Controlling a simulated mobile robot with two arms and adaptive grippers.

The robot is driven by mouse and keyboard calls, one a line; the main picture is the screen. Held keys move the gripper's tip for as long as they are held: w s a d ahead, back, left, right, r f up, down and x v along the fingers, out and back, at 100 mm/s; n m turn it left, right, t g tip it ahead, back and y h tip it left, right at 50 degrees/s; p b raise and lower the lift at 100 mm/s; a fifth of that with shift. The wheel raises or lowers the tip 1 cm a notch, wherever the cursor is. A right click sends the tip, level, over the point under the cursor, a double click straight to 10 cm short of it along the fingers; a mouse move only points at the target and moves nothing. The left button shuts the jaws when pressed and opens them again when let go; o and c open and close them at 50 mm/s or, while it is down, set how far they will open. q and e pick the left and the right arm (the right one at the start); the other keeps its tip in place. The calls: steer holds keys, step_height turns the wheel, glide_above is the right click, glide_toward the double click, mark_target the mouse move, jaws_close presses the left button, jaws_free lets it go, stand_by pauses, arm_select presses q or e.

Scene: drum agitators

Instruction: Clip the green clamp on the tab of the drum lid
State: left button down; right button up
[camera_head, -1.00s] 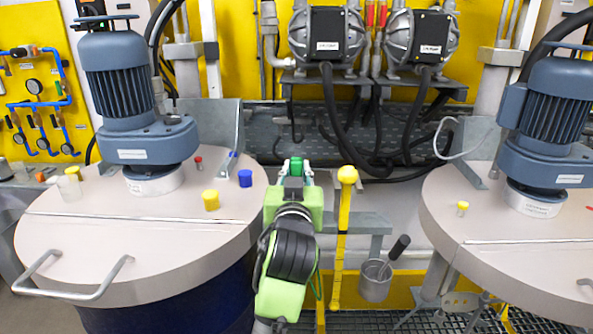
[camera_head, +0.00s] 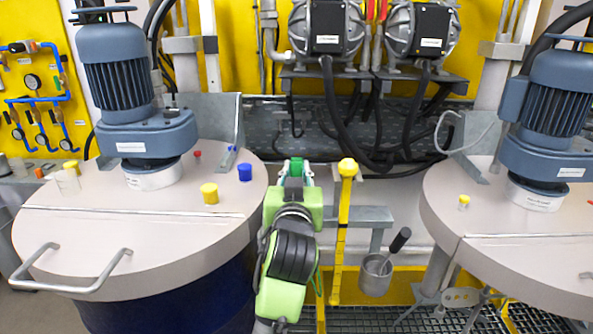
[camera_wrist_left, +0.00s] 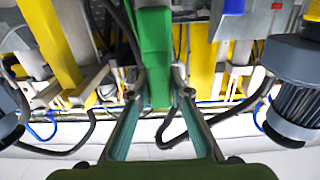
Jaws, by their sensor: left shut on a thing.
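My left gripper (camera_head: 294,178) comes up from the bottom middle in the head view. It is shut on the green clamp (camera_head: 297,167), which shows only as a small green part at the fingertips. In the left wrist view the green clamp (camera_wrist_left: 153,60) stands between the two fingers (camera_wrist_left: 153,92), which reach it from both sides. The clamp is in the air, just right of the left drum lid (camera_head: 130,239) in the head view, and looks apart from it. I cannot make out a tab on either lid for certain. My right gripper is not in view.
The right drum lid (camera_head: 520,258) carries a blue motor (camera_head: 560,105), like the left one (camera_head: 117,80). Yellow (camera_head: 209,193) and blue caps (camera_head: 245,172) stand on the left lid. A yellow bar (camera_head: 342,230) and a metal cup (camera_head: 375,276) stand between the drums.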

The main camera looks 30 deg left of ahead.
arm_select(q)
steer(key=c, duration=1.8)
jaws_free()
step_height(320, 180, up, 10)
steer(key=shift+r, duration=0.1)
